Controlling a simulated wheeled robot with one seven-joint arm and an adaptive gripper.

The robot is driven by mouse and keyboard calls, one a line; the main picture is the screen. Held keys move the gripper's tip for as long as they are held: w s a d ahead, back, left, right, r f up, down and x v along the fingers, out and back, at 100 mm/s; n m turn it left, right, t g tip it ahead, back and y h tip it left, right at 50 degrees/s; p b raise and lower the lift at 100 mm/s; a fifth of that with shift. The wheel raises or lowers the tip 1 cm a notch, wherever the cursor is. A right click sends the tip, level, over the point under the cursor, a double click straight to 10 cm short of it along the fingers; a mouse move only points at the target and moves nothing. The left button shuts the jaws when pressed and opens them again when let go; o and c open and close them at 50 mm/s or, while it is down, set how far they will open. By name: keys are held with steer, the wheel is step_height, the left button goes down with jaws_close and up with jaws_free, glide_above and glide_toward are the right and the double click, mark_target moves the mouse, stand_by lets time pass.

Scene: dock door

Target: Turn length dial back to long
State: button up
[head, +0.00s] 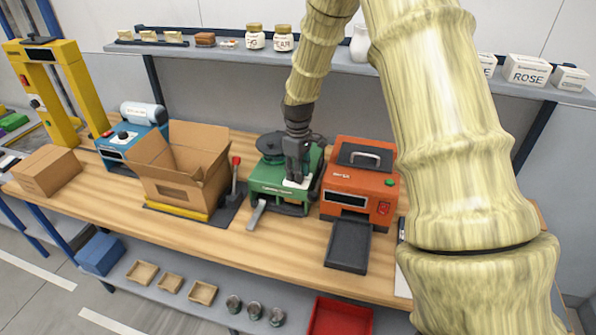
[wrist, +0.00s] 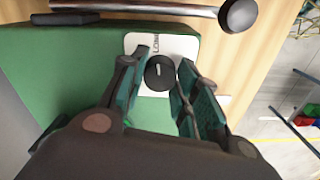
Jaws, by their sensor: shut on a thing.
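The green machine (head: 264,186) stands on the bench, with a dark round reel on top and a lever at its front. My gripper (head: 297,178) points down over its white dial plate (head: 296,184) and hides the dial in the head view. In the wrist view, the black round length dial (wrist: 160,73) sits on the white plate, between the two fingers of my gripper (wrist: 162,66), which is shut on it. The dial's white mark runs nearly upright in the picture. Letters that seem to read "LONG" lie just above the dial; other markings are hidden.
An orange machine (head: 357,190) stands close at the right of the green one. An open cardboard box (head: 180,165) and a red-knobbed lever (head: 235,175) are at its left. A shelf (head: 250,52) with jars runs above. Bare bench (head: 270,245) lies in front.

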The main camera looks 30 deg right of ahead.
steer(key=shift+w+r, duration=0.1)
steer(key=o, duration=1)
steer(key=shift+o, duration=0.2)
step_height(320, 180, up, 12)
stand_by(0.4)
